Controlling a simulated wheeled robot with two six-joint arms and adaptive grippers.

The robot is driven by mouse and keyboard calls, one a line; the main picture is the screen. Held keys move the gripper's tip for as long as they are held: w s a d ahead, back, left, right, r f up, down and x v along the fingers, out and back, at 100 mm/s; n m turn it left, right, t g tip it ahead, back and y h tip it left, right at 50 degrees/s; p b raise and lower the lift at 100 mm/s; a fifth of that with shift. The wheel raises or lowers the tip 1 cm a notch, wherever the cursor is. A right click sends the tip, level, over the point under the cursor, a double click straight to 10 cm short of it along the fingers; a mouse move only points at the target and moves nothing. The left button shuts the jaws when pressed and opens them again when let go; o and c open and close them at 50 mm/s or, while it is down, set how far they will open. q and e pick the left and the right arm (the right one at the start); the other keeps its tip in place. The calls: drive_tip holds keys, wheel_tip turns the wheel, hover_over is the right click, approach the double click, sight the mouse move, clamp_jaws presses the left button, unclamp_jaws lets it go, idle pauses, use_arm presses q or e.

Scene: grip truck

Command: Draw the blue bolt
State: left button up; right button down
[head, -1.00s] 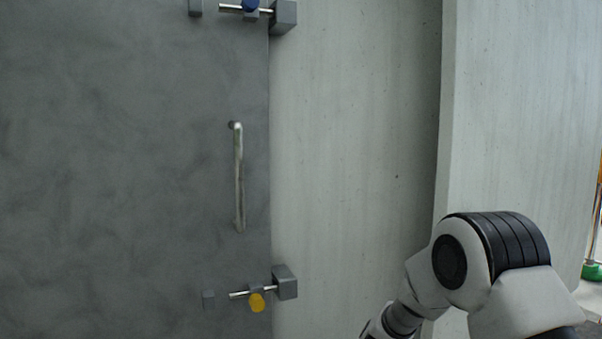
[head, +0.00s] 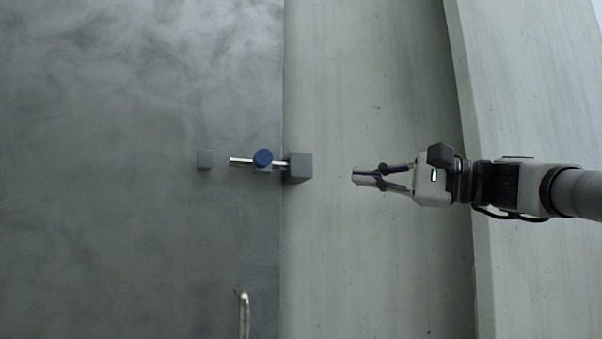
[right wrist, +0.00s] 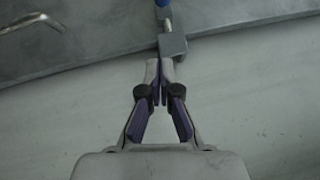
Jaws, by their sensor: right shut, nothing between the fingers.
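The blue bolt's round knob (head: 263,158) sits on a thin metal rod (head: 240,161) on the grey door (head: 130,220). The rod's right end meets a grey block (head: 299,167) on the pale wall just past the door's edge. A smaller grey block (head: 204,160) is on the door, apart from the rod's left end. My right gripper (head: 357,176) is shut and empty, to the right of the larger block, pointing left. In the right wrist view, the shut fingertips (right wrist: 159,66) appear just below that block (right wrist: 172,46), with the blue knob (right wrist: 162,3) at the top edge. My left gripper is out of view.
A metal door handle (head: 243,315) stands below the bolt and also shows in the right wrist view (right wrist: 33,22). A wall panel (head: 540,80) juts behind my right arm.

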drive_tip(key=shift+s+r, duration=0.2)
drive_tip(key=shift+r, duration=0.1)
